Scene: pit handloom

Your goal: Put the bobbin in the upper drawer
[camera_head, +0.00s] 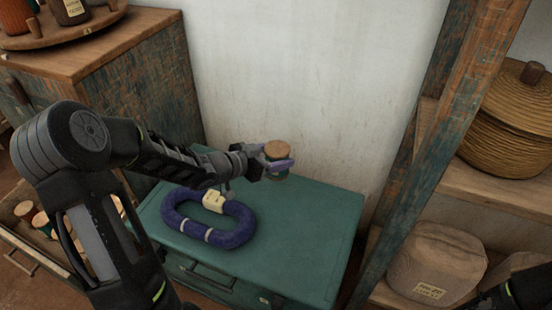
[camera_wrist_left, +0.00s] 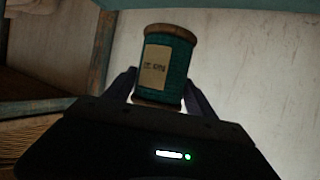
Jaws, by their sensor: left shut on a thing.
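The bobbin (camera_head: 278,151) has tan wooden ends, and the left wrist view shows teal thread and a pale label on the bobbin (camera_wrist_left: 166,65). My left gripper (camera_head: 280,165) is shut on it and holds it above the back of the teal chest's top (camera_head: 310,225). The fingers show on both sides of the bobbin in the left wrist view. A drawer front with a dark handle (camera_head: 210,276) shows below the teal top, looking shut and partly hidden by my arm. I cannot tell whether it is the upper drawer.
A purple yarn hank (camera_head: 237,235) with pale ties lies on the teal top. An open drawer (camera_head: 38,262) with several spools is at the left. A shelf post (camera_head: 425,140), a lidded basket (camera_head: 515,115) and a cloth bundle (camera_head: 437,258) stand at the right.

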